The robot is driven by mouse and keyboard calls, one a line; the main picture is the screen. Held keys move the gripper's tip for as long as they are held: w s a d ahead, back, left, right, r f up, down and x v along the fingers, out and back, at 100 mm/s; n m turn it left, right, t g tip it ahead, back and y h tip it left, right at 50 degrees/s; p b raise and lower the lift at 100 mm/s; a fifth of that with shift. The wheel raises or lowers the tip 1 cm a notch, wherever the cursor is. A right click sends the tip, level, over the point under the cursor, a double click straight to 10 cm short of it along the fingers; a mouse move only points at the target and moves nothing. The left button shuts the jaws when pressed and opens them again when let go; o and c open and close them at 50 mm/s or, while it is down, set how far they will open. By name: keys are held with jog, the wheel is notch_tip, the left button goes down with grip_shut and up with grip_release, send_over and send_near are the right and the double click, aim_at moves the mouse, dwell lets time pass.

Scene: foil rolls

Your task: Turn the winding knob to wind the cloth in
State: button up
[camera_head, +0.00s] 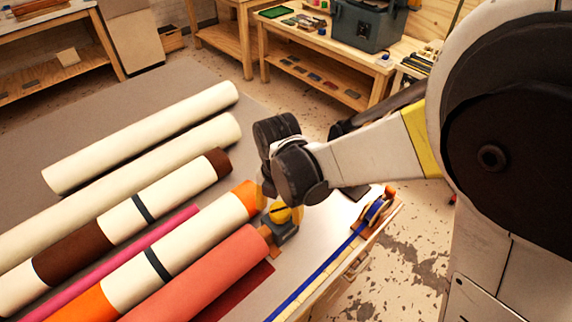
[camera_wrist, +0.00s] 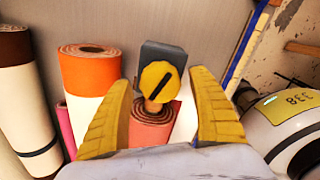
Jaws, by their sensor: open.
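The winding knob is a round yellow disc with a dark slot (camera_wrist: 159,82). It sits on a dark grey block (camera_wrist: 165,54) at the end of the salmon roll (camera_wrist: 152,128). In the head view the knob (camera_head: 280,212) shows just below my wrist. My gripper (camera_wrist: 160,105) has its two yellow fingers wide apart, one on each side of the knob and not touching it. In the head view the fingers are mostly hidden behind my wrist. The salmon cloth roll (camera_head: 205,278) lies on the table, with a dark red flat strip beside it.
An orange and cream roll (camera_head: 160,255), a pink roll (camera_head: 120,248), a brown and cream roll (camera_head: 125,222) and cream rolls (camera_head: 150,130) lie to the left. A blue strip (camera_head: 325,265) runs along the right table edge, with a blue-and-orange tape dispenser (camera_head: 374,210).

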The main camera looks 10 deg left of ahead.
jog(key=shift+f, duration=0.3)
jog(key=c, duration=1.2)
jog(key=shift+m, duration=0.3)
